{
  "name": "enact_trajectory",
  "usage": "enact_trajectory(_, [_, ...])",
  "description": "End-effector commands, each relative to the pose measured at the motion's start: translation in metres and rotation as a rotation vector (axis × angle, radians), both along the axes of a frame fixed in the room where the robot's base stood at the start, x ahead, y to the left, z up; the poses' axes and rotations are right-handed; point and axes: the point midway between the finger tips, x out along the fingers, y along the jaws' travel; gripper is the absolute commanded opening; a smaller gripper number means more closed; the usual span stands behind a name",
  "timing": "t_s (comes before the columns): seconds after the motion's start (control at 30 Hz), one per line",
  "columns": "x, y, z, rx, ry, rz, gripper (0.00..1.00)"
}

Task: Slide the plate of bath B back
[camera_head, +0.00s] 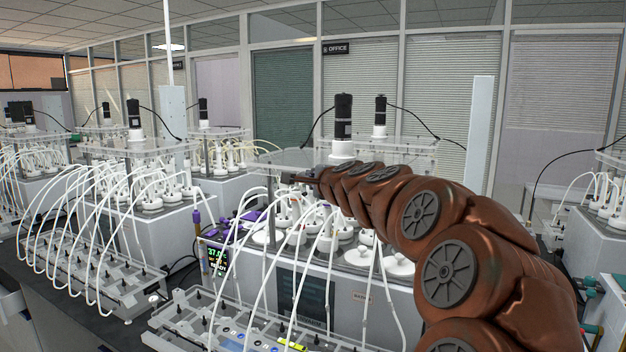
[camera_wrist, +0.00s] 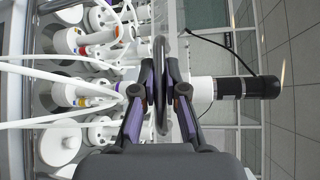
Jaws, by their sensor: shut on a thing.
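The clear plate (camera_head: 285,160) lies flat above the bath (camera_head: 345,290) in front of me, with a black-and-white motor (camera_head: 342,125) standing on it. No letter B is readable on this bath. My gripper (camera_head: 306,178) reaches the plate's level in the head view, small and mostly hidden by my arm. In the wrist view my gripper (camera_wrist: 162,92) is shut on a narrow grey rounded part (camera_wrist: 161,55), seen nearly edge-on. It seems to belong to the plate; I cannot tell whether it is a handle or the rim. The motor (camera_wrist: 235,88) lies just beyond the fingers.
White-capped bottles (camera_wrist: 65,92) with white tubes crowd the bath below the plate, close to my fingers. Tube racks (camera_head: 85,275) stand on the bench in front. Another bath (camera_head: 150,225) stands at left. A tall white post (camera_head: 478,135) rises at right.

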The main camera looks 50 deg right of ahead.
Motion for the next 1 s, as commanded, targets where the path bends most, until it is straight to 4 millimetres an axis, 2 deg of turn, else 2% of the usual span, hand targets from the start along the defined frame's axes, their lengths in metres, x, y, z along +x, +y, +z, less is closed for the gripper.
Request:
enact_trajectory(0.17, [0.003,-0.007,0.0,0.001,0.0,0.0,0.0])
enact_trajectory(1.0, [0.033,-0.114,0.004,0.0,-0.004,-0.002,0.0])
